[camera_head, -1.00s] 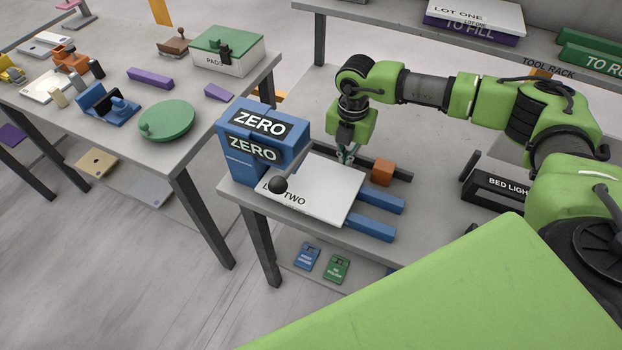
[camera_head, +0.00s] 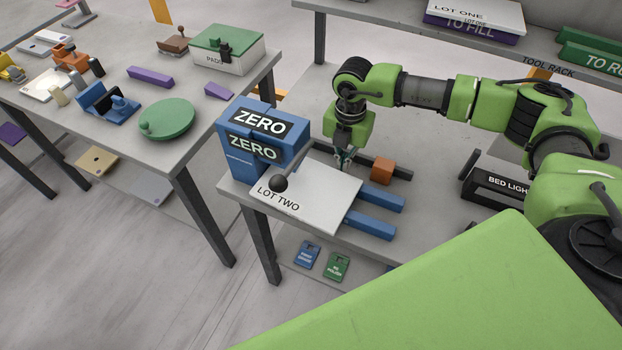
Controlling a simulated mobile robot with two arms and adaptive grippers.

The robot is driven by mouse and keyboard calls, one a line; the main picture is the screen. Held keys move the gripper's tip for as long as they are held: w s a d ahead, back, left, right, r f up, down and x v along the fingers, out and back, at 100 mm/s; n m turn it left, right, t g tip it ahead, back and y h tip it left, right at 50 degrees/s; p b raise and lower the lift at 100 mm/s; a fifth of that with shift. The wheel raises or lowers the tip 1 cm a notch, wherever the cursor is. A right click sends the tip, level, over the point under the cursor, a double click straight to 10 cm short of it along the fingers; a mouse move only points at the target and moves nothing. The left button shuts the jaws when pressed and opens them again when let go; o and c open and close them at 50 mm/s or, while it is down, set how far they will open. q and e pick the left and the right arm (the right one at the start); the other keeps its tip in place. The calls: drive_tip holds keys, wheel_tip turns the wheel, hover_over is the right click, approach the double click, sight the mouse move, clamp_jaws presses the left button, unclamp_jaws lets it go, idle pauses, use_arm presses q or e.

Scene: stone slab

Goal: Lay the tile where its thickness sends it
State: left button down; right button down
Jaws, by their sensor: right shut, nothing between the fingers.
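A white tile (camera_head: 318,200) marked LOT TWO lies flat on two blue rails (camera_head: 376,208) at the front of the near bench. Its left part is under a blue gauge block (camera_head: 240,165) marked ZERO, which has a lever with a black ball knob (camera_head: 279,183). My right gripper (camera_head: 343,163) points down at the tile's back edge, shut and empty; whether it touches the tile I cannot tell. Another white tile (camera_head: 490,12) marked LOT ONE lies on a purple TO FILL block (camera_head: 472,28) on the back shelf. My left gripper is not in view.
An orange block (camera_head: 382,171) sits by a dark bar behind the rails. A black BED LIGHT box (camera_head: 500,188) is further right. Green TO R... blocks (camera_head: 590,60) are on the back shelf. Blue and green tags (camera_head: 337,267) lie below. The left bench (camera_head: 200,140) holds many small tools.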

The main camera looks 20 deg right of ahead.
wheel_tip(320, 180, up, 9)
drive_tip(key=p, duration=0.6)
idle(0.4)
drive_tip(key=shift+d, duration=0.15)
idle(0.4)
